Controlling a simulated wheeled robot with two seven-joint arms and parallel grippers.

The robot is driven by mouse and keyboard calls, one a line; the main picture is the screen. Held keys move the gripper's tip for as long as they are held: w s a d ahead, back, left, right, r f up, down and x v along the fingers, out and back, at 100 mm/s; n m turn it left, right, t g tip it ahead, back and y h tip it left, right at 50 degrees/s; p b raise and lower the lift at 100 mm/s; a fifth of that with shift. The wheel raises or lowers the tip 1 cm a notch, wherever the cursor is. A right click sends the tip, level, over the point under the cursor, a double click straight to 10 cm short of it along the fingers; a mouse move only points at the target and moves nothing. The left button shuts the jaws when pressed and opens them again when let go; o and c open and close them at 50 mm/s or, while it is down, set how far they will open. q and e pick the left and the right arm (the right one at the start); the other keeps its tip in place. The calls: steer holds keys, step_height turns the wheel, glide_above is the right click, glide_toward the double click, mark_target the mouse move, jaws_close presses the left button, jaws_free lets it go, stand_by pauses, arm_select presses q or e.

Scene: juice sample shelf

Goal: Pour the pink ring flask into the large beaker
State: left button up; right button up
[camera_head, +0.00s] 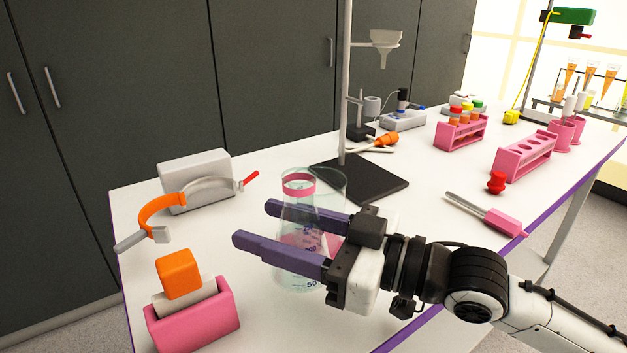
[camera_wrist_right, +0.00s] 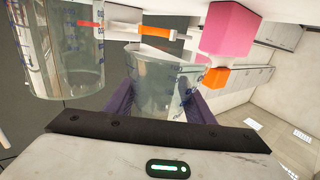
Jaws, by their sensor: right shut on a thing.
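The pink ring flask (camera_head: 299,186) is a clear conical glass with a pink band near its mouth. It stands near upright between the fingers of my right gripper (camera_head: 254,224), which is shut on it. In the right wrist view a clear tapered vessel (camera_wrist_right: 165,82) sits between the fingers; no pink ring is distinct there. The large beaker (camera_head: 335,182) is clear glass, right behind the flask and overlapping it in the head view. It also shows upright at the left of the right wrist view (camera_wrist_right: 65,60), apart from the held vessel. A pink patch shows through the glass. My left gripper is not in view.
A black stand base (camera_head: 385,185) lies behind the beaker. A pink block holder (camera_head: 195,325) is at the front left, with an orange-handled tool (camera_head: 158,215) and grey box behind it. Pink racks (camera_head: 525,157) and a red stopper (camera_head: 496,182) are to the right.

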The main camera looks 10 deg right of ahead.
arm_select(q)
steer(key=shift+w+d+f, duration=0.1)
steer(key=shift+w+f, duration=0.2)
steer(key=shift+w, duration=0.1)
arm_select(e)
steer(key=shift+w+d+g, duration=0.2)
steer(key=shift+w+g, duration=0.1)
steer(key=shift+w, duration=0.3)
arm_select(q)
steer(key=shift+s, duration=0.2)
